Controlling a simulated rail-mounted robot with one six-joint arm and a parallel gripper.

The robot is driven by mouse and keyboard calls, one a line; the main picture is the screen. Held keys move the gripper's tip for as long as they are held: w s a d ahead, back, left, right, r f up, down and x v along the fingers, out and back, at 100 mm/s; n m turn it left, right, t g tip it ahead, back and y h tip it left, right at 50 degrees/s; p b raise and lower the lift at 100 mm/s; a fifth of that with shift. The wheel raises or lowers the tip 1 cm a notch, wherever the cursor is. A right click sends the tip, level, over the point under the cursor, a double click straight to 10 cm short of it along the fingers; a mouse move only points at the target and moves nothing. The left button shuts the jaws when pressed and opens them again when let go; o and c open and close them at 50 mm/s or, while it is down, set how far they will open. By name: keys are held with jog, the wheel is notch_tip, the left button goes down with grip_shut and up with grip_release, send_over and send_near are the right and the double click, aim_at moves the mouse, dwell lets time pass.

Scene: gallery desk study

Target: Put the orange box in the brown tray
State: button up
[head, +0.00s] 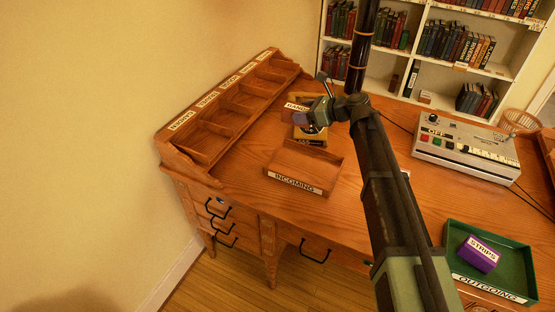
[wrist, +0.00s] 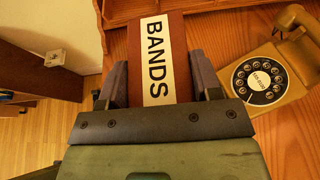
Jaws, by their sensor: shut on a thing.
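A reddish-brown box labelled BANDS (wrist: 175,55) sits between the two fingers of my gripper (wrist: 160,85), which is shut on it. In the head view the BANDS box (head: 291,112) shows in part, with my gripper (head: 304,117) at its right covering some of it. The brown tray (head: 304,181), labelled INCOMING, lies on the desk below and in front of my gripper. Its visible inside looks empty. No other orange box shows.
A yellow telephone (wrist: 263,78) stands close beside my gripper, behind the tray. A wooden pigeonhole rack (head: 228,108) is at the left. A green OUTGOING tray (head: 520,252) holds a purple STRIPS box (head: 478,254). A switchboard console (head: 462,145) stands at right.

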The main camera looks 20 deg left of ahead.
aim_at(301, 168)
jog(key=shift+d+f+b, duration=0.25)
jog(key=shift+b, duration=0.1)
notch_tip(301, 168, down, 20)
jog(key=b, duration=2)
jog(key=shift+d, duration=0.1)
jog(key=shift+r+p, duration=0.35)
jog(key=shift+f+b, duration=0.3)
jog(key=o, duration=1)
jog(key=shift+r, duration=0.15)
